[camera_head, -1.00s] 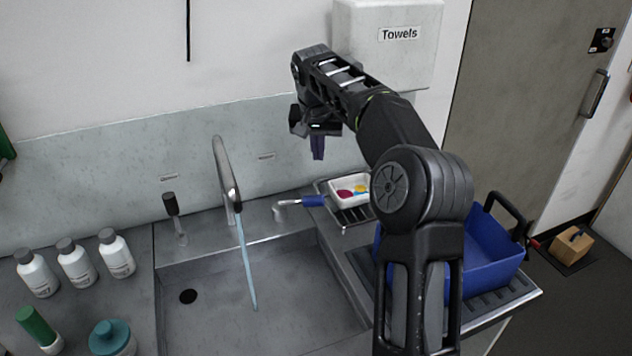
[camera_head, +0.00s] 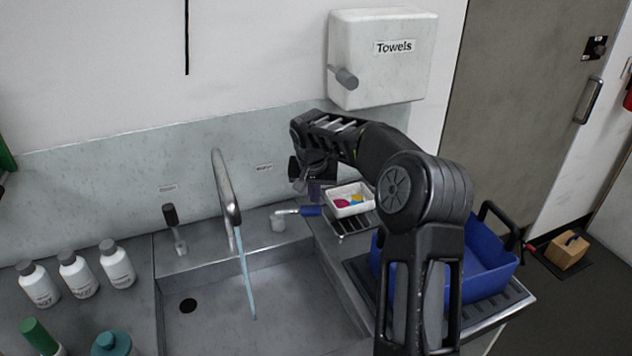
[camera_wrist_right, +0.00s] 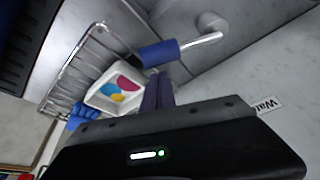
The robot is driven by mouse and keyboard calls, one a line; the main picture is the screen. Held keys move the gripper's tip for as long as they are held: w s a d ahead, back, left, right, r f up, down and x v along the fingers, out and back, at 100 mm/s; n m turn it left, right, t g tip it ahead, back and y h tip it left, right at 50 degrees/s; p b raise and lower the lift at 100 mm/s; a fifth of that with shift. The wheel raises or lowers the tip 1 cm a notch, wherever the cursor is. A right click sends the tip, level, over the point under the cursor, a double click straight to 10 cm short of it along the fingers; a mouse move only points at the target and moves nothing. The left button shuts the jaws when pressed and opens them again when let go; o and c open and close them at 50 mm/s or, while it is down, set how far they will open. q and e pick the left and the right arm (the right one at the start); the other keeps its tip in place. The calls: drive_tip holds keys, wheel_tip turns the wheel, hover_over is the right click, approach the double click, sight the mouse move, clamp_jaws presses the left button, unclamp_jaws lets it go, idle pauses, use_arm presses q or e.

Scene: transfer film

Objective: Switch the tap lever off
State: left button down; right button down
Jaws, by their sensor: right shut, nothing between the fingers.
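A tap lever with a blue grip (camera_head: 308,211) lies out to the right from its base on the sink's back ledge; it also shows in the right wrist view (camera_wrist_right: 160,53). The curved tap spout (camera_head: 226,190) stands to its left, and a stream of water (camera_head: 245,275) runs from it into the sink. My right gripper (camera_head: 316,192) is shut and empty, low behind the blue grip. In the right wrist view its purple fingertips (camera_wrist_right: 157,92) are close to the blue grip; I cannot tell whether they touch. My left gripper is not in view.
A second lever with a black grip (camera_head: 170,215) stands upright left of the spout. A white tray (camera_head: 350,212) with coloured pieces sits on a wire rack right of the blue grip. A blue bin (camera_head: 490,262) stands at the right. White bottles (camera_head: 78,276) stand at left.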

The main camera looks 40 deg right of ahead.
drive_tip(key=shift+s+a+f, duration=0.2)
drive_tip(key=shift+a, duration=0.05)
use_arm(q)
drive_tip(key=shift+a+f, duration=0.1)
use_arm(e)
drive_tip(key=shift+s, duration=0.15)
